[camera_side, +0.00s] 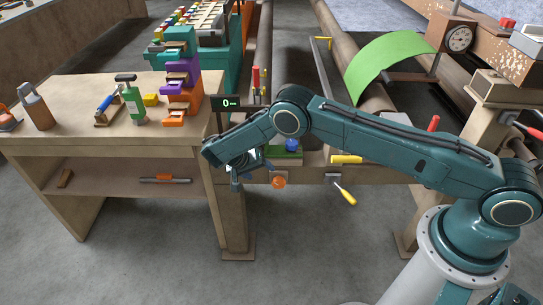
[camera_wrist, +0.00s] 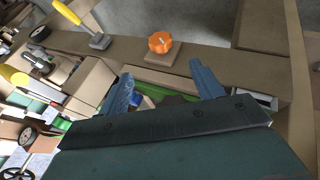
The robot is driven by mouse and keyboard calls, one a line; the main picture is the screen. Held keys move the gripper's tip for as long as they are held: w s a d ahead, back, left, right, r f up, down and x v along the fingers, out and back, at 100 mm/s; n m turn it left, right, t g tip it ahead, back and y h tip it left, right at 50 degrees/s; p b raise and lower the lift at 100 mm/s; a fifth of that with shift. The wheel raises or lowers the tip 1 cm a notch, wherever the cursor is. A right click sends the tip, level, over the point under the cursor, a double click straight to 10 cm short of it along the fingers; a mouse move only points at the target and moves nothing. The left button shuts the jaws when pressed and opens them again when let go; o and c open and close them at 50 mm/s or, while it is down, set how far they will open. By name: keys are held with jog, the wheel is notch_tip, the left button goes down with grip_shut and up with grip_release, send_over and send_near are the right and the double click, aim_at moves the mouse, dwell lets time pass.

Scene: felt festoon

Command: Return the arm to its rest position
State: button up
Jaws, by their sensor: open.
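My gripper (camera_side: 250,177) hangs at the end of my teal arm, near the front beam of the machine and right of the wooden bench. In the wrist view its two blue fingers (camera_wrist: 166,85) stand wide apart with nothing held between them. An orange knob (camera_wrist: 160,42) on a wooden block lies beyond the fingertips; it also shows in the side view (camera_side: 278,183), just right of the gripper. A blue round thing (camera_side: 292,145) sits on a green piece behind the gripper, partly hidden by my arm.
The wooden bench (camera_side: 100,133) at left carries a green bottle (camera_side: 132,104), a stack of purple, orange and teal bins (camera_side: 178,90) and hand tools. A yellow-handled tool (camera_side: 345,193) projects from the front beam. A green curved sheet (camera_side: 390,62) stands behind my arm. Floor in front is clear.

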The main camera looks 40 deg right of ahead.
notch_tip(320, 180, up, 19)
jog(key=d+n+t+y, duration=0.1)
jog(key=d+y, duration=0.1)
jog(key=s+d+r+n+t+y, duration=0.1)
jog(key=s+r, duration=0.3)
jog(key=r, duration=0.4)
jog(key=s+d+r+n+t+y, duration=0.1)
jog(key=s+r, duration=0.3)
jog(key=r, duration=0.3)
jog(key=s+d+r+n+t+y, duration=0.1)
jog(key=s+r, duration=0.3)
jog(key=s, duration=0.3)
jog(key=s+d+r+n+y, duration=0.1)
jog(key=s+r, duration=0.3)
jog(key=s, duration=0.3)
jog(key=s+a+f+n+t+y, duration=0.1)
jog(key=s+n+t, duration=0.1)
jog(key=s, duration=1.3)
jog(key=shift+a+f+n, duration=0.15)
jog(key=shift+a+n, duration=0.25)
